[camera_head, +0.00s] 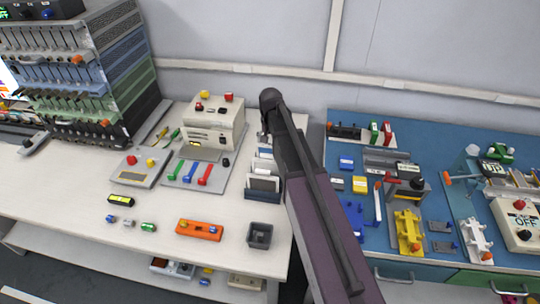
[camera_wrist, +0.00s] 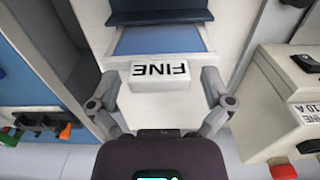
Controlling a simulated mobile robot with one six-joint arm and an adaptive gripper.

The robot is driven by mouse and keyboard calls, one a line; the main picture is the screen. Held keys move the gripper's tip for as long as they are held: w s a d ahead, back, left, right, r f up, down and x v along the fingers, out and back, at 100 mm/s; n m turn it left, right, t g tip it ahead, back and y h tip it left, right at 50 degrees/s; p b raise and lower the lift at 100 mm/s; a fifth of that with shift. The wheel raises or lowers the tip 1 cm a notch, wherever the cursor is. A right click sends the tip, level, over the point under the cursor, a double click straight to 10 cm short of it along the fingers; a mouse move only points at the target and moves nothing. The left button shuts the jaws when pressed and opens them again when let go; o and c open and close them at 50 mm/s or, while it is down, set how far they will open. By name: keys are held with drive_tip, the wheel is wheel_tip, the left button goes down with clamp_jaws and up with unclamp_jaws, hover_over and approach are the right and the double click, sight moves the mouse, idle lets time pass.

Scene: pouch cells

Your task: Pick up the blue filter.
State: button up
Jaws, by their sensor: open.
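The blue filter (camera_wrist: 160,40) shows in the wrist view as a blue panel in a pale frame, with a white tab (camera_wrist: 160,74) marked FINE, upside down, at its near edge. My gripper (camera_wrist: 161,76) is open, with one finger on each side of the tab. I cannot tell whether the fingers touch it. In the head view, a dark rack (camera_head: 262,194) holds several upright panels beside my arm. My arm hides part of that area, and I cannot make out the gripper's fingertips there.
A beige box (camera_head: 214,124) with coloured knobs stands left of the rack. A dark square bin (camera_head: 260,235) and an orange block (camera_head: 199,230) are in front. A crowded blue bench (camera_head: 345,122) is to the right. The white table's front left is fairly clear.

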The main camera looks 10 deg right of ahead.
drive_tip(key=shift+c, duration=0.2)
drive_tip(key=c, duration=1.2)
drive_tip(key=shift+o, duration=0.2)
drive_tip(key=shift+r, duration=0.2)
wheel_tip(320, 180, up, 10)
drive_tip(key=p, duration=1)
drive_tip(key=shift+f, duration=0.2)
drive_tip(key=shift+r, duration=0.1)
wheel_tip(320, 180, up, 10)
drive_tip(key=p, duration=1)
drive_tip(key=shift+r+p, duration=0.25)
drive_tip(key=shift+p, duration=0.1)
drive_tip(key=shift+s+f, duration=0.1)
drive_tip(key=shift+s, duration=0.05)
